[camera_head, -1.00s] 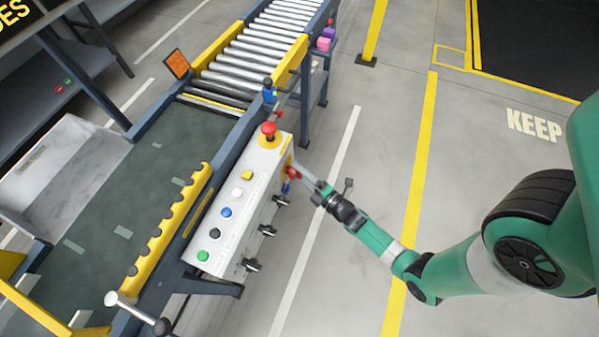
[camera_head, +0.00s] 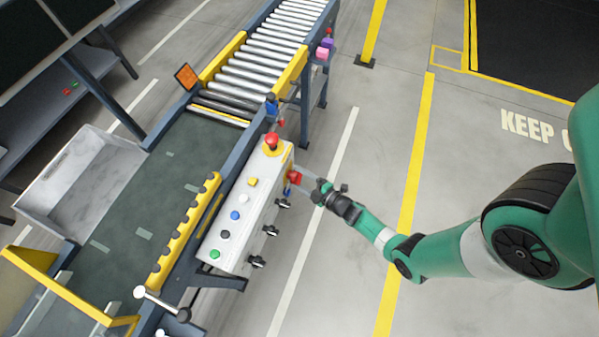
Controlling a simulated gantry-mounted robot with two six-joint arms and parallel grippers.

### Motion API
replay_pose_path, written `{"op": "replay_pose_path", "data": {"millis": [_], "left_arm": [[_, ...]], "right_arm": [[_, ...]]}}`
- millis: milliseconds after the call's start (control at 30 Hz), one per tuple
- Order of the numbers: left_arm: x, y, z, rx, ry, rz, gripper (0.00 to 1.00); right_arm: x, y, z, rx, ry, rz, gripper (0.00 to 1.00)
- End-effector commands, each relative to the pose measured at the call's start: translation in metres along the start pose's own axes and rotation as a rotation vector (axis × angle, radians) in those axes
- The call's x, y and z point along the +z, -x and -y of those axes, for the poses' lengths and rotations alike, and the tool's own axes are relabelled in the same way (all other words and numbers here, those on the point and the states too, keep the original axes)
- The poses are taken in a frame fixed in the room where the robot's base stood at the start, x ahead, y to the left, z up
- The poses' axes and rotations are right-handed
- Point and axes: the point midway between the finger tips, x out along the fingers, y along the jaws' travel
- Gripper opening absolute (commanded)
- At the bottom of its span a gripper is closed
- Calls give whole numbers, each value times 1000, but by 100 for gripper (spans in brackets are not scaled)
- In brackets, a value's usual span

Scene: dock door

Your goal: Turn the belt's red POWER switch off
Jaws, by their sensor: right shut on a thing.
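The white control box (camera_head: 238,236) stands along the right side of the green belt (camera_head: 128,210). The red POWER switch (camera_head: 294,177) sits on the box's right end face, near its far corner, on a yellow patch. My right gripper (camera_head: 302,179) reaches it from the right and is shut on the red switch. The fingertips are small here and partly hide it. I cannot read the switch's position. My left gripper is not in view.
A red mushroom button (camera_head: 272,142) stands on top of the box, with yellow, white, blue, black and green buttons along it. Black knobs (camera_head: 257,262) stick out from its side. A roller conveyor (camera_head: 265,60) runs beyond. The floor to the right is clear.

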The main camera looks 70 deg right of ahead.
Motion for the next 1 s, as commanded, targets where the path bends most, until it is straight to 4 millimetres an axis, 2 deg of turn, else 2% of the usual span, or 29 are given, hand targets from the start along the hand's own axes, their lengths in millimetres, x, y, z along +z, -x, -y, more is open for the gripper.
{"op": "replay_pose_path", "data": {"millis": [33,100,400,700,1000], "left_arm": [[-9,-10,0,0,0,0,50],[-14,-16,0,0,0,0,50],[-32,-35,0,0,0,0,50],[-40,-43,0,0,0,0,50],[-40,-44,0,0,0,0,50]], "right_arm": [[-3,1,-7,-17,-40,2,9],[-3,1,-7,-42,-101,1,9],[-2,0,-4,-151,-365,0,9],[0,0,-2,-257,-624,-1,9],[0,0,-1,-343,-830,-2,9]]}}
